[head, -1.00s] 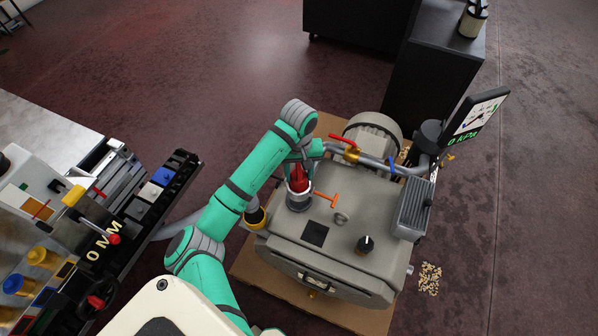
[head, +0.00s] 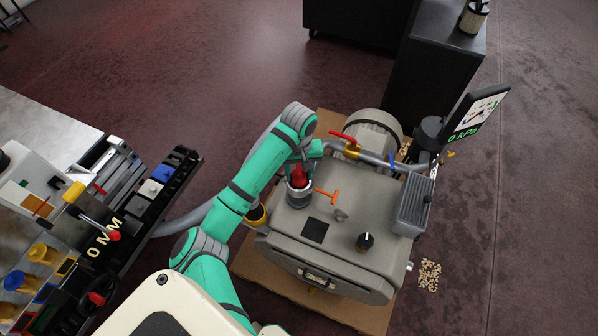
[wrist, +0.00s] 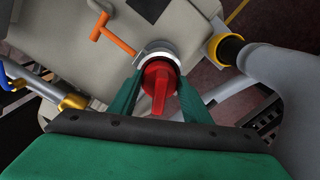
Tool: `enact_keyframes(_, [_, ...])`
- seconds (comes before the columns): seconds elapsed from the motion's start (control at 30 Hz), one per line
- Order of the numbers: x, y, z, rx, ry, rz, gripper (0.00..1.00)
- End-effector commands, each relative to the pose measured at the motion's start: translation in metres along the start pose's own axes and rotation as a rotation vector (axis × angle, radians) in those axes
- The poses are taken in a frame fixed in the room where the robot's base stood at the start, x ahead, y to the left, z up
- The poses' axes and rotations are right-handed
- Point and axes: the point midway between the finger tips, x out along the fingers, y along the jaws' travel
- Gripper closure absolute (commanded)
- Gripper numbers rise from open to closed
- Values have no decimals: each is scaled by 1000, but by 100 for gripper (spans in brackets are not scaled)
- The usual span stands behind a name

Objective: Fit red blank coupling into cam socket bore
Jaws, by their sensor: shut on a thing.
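The red blank coupling (wrist: 158,88) sits between the two green fingers of my gripper (wrist: 158,98), which is shut on it. In the head view the red coupling (head: 299,176) is at the mouth of the cam socket (head: 299,196), a grey collar on top of the grey pump housing. The socket's silver rim (wrist: 156,50) shows just beyond the coupling in the wrist view. The coupling hides the bore, so I cannot tell how deep it sits.
An orange T-handle (head: 326,195) stands right beside the socket. A hose with a yellow collar (head: 256,213) is on its left. A red-handled valve pipe (head: 350,149) runs behind. The black-railed table (head: 150,205) is at left.

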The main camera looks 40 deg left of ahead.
Motion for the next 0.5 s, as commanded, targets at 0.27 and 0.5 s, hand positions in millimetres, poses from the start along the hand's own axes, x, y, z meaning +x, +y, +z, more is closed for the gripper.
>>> enact_keyframes(0.27, [6, 0, 0, -1, -1, 0, 91])
enact_keyframes(0.5, [8, 0, 0, 0, 0, 0, 34])
